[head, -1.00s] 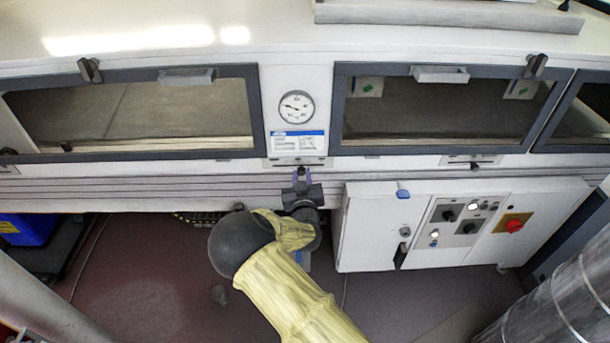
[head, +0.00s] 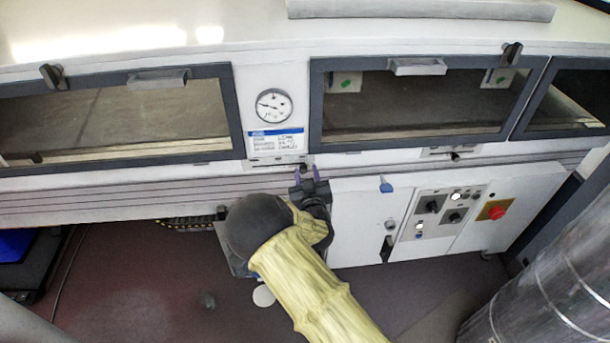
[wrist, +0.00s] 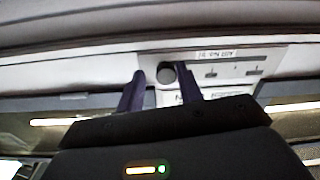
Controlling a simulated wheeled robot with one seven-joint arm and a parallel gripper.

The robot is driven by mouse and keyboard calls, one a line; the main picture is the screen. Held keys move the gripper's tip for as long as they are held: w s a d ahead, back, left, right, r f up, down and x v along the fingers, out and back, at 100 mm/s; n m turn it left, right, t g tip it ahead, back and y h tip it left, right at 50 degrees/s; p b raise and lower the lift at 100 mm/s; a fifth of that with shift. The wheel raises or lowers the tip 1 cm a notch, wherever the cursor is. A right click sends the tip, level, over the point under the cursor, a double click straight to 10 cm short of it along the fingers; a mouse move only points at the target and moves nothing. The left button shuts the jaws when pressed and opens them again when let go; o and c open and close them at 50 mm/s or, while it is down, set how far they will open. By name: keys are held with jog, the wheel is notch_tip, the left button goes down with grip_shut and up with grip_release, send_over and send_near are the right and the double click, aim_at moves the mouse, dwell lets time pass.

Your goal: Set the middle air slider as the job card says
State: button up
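The middle air slider's pale plate (head: 268,161) sits on the tunnel front below the job card (head: 276,141). The card has handwritten lines, too small for me to read surely. My gripper (head: 306,174) is at the plate's right end in the head view, its purple fingers pointing up. In the wrist view, the round dark slider knob (wrist: 166,73) stands between the two fingertips, with a small gap on the left; contact on the right is unclear. The plate (wrist: 236,66) extends to the right there, with a small label and marks.
A round gauge (head: 273,105) is above the card. Another slider (head: 454,156) is further right. A white control cabinet (head: 358,205) with knobs and a red switch (head: 497,212) stands close to the right of my gripper. Windowed doors with handles (head: 418,66) line the front.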

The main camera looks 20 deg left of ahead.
jog(key=shift+o, duration=0.4)
jog(key=shift+d, duration=0.1)
jog(key=shift+s+a, duration=0.15)
jog(key=shift+a, duration=0.05)
jog(key=b+v, duration=0.2)
jog(key=v, duration=1.5)
jog(key=shift+d+b, duration=0.2)
jog(key=shift+b, duration=0.2)
jog(key=shift+f, duration=0.15)
